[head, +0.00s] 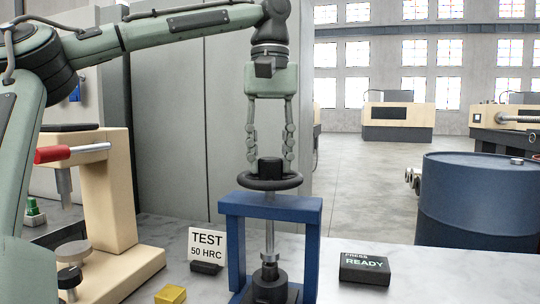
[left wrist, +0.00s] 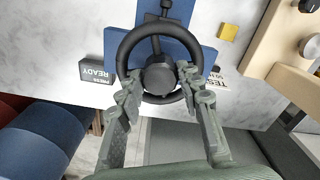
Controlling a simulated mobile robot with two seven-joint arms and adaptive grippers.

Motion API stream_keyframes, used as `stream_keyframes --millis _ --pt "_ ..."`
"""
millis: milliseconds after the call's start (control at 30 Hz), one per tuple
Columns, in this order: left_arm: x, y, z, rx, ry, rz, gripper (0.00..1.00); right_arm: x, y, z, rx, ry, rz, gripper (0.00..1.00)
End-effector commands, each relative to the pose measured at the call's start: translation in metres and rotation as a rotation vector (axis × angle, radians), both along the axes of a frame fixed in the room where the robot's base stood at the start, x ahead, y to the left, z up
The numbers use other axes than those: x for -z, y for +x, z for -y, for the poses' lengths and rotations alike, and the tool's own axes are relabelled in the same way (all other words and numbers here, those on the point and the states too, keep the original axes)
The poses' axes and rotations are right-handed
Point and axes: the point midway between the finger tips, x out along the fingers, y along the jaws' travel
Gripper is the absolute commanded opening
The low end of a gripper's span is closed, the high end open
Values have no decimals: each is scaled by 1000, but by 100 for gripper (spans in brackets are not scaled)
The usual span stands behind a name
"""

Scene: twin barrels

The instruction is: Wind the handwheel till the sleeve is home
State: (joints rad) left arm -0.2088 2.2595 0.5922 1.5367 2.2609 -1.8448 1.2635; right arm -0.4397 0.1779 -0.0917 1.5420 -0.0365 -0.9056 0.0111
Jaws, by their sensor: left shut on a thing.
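The black handwheel (head: 270,184) sits on top of a blue press frame (head: 231,240). It also shows in the left wrist view (left wrist: 122,62), with its round hub (left wrist: 158,80) at the centre. My left gripper (head: 271,160) points straight down from above, shut on the hub, one finger on each side. It also shows in the left wrist view (left wrist: 160,76). A steel spindle (head: 270,238) runs down from the wheel to dark stepped parts (head: 269,284) inside the frame. I cannot tell which of these is the sleeve or how deep it sits. My right gripper is not in view.
A "TEST 50 HRC" card (head: 207,244) stands left of the press and a "PRESS READY" box (head: 364,269) right of it. A yellow block (head: 170,295) and a beige tester with a red handle (head: 108,205) are at left. A blue barrel (head: 478,205) stands right.

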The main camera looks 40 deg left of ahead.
Motion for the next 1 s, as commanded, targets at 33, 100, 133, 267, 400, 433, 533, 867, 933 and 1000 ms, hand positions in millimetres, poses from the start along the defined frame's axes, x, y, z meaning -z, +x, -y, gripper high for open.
stream_keyframes --millis 33,100,133,267,400,433,533,867,933,1000 --pt "0 0 0 24 0 0 7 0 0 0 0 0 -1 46" --pt "0 0 0 66 0 0 7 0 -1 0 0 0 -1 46" --pt "0 0 0 87 1 1 7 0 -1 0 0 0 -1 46" --pt "0 0 0 193 1 1 7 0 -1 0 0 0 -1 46" --pt "0 0 0 324 0 0 7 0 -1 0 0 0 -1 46" --pt "0 0 0 353 0 0 7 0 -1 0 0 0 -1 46" --pt "0 0 0 448 0 0 7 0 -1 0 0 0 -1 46" --pt "0 0 1 762 0 0 7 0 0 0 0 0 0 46" --pt "0 0 1 828 -1 -1 7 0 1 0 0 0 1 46" --pt "0 0 1 895 -1 -1 7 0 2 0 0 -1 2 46"
